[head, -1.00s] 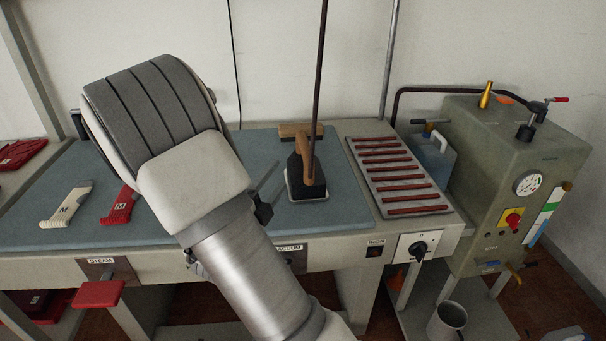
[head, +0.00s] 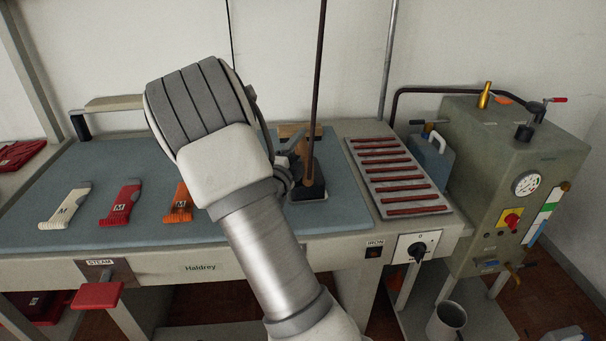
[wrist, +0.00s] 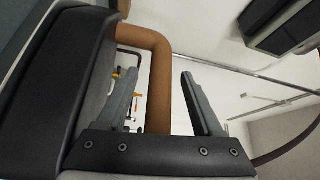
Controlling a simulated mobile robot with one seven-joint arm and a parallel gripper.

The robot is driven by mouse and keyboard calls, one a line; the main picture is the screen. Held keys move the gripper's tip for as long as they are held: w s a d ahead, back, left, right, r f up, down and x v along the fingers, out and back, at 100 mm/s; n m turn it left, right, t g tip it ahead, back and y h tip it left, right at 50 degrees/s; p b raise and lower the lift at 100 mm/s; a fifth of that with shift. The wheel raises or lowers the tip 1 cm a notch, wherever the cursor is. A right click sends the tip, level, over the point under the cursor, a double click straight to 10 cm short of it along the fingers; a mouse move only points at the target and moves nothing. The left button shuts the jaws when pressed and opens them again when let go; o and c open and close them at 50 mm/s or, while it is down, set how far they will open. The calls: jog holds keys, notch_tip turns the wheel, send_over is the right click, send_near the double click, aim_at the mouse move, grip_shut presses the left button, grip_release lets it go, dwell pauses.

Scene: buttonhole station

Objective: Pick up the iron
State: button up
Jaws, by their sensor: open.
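The iron (head: 313,190) stands on the blue-grey board in the head view, with a dark body and a brown handle. My gripper (head: 292,157) is at its left side, at handle height, and is partly hidden behind my arm. In the wrist view, the brown handle (wrist: 159,88) runs between the two open fingers of my gripper (wrist: 163,92). The handle looks nearer the left finger; I cannot tell whether it touches. The dark iron body (wrist: 65,85) fills the left side of the wrist view.
A rack with several red bars (head: 400,177) lies right of the iron. The grey boiler (head: 510,170) stands farther right. White (head: 66,205), red (head: 121,203) and orange (head: 179,203) folded pieces lie on the board (head: 80,165). A dark pole (head: 318,70) rises above the iron.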

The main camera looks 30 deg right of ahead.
jog(key=shift+w+d, duration=0.1)
jog(key=shift+d, duration=0.1)
jog(key=shift+c, duration=0.2)
grip_shut()
dwell(1.0)
jog(key=shift+r, duration=0.35)
